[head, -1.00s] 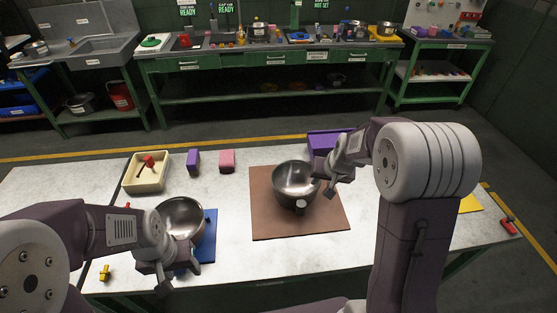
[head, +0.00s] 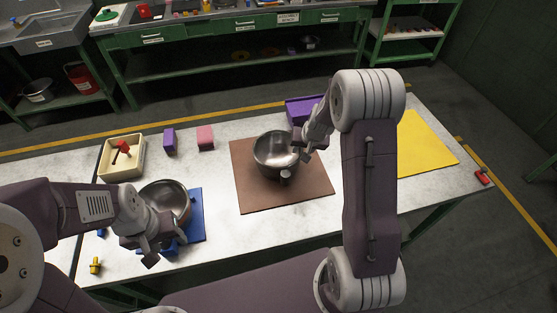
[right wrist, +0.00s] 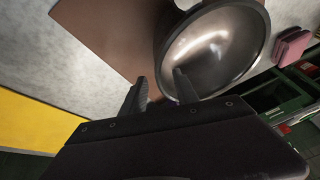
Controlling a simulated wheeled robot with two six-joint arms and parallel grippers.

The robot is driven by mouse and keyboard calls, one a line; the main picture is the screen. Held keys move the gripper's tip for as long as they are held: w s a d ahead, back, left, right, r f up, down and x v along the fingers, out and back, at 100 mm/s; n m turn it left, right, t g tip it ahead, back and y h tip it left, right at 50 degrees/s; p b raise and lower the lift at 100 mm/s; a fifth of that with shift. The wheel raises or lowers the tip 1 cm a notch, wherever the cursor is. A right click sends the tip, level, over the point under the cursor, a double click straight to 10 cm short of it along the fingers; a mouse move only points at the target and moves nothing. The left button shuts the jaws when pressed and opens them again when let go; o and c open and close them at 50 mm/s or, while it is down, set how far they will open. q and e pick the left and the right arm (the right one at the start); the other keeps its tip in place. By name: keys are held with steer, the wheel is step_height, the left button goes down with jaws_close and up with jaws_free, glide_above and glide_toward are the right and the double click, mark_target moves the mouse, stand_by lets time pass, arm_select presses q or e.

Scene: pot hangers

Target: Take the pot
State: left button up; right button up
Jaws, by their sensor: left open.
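A dark metal pot (head: 272,152) with a short handle stands upright on a brown mat (head: 300,196). My right gripper (head: 300,150) is at its right rim. In the right wrist view its two fingers (right wrist: 160,92) are apart; one reaches over the inside of the pot (right wrist: 222,50), the other is outside, with the rim between them. I cannot tell whether they touch it. A second metal pot (head: 168,196) stands on a blue mat (head: 197,222) at the left. My left gripper (head: 152,252) is open at its near side, partly hiding it.
A cream bin (head: 108,172) with a red-headed tool, a purple block (head: 169,141) and a pink block (head: 205,138) are at the back left. A purple bin (head: 304,106) stands behind my right gripper. A yellow mat (head: 425,150) lies clear at the right.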

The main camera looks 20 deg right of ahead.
steer(key=shift+x, duration=1.15)
steer(key=shift+r, duration=0.15)
jaws_close()
stand_by(0.3)
